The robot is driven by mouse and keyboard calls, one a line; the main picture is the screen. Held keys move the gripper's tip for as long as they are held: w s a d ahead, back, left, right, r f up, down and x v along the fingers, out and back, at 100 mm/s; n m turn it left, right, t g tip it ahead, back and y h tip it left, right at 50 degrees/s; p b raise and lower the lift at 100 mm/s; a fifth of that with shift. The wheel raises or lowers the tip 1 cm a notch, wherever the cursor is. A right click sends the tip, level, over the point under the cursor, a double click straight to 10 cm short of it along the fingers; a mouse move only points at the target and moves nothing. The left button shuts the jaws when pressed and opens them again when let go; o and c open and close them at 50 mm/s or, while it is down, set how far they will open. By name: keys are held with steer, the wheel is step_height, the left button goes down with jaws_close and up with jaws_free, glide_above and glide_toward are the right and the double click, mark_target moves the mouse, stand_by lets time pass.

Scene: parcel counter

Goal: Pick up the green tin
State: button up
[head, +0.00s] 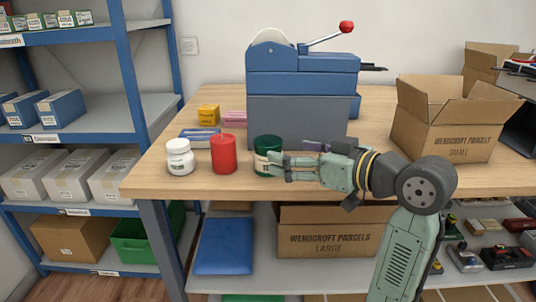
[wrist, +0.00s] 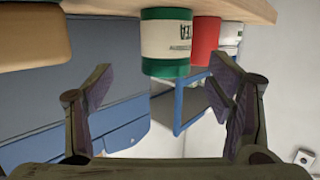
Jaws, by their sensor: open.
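The green tin (head: 266,146) stands upright near the front edge of the wooden counter, right of a red cylinder. It has a cream label, and its lower right part is hidden by my gripper (head: 278,165) in the head view. In the wrist view, which is upside down, the green tin (wrist: 166,42) is at the top centre. My gripper (wrist: 160,92) is open and empty there, with one finger at each side and the tin beyond the fingertips, lined up with the gap between them.
The red cylinder (head: 223,154) and a white jar (head: 180,157) stand left of the tin. A blue-grey machine (head: 300,95) with a red-knobbed lever stands close behind. An open carton (head: 440,130) is at the right. A yellow box (head: 208,114) lies further back.

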mark_target(279, 150)
steer(key=shift+x, duration=0.8)
steer(key=x, duration=0.3)
steer(key=p+x, duration=0.1)
steer(key=shift+s+a+r, duration=0.1)
steer(key=shift+a+r, duration=0.2)
steer(key=shift+a, duration=0.15)
steer(key=shift+w+a+f, duration=0.15)
steer(key=shift+w+a, duration=0.15)
steer(key=shift+w, duration=0.05)
steer(key=shift+c, duration=0.5)
steer(key=c, duration=1.2)
steer(key=shift+c, duration=0.2)
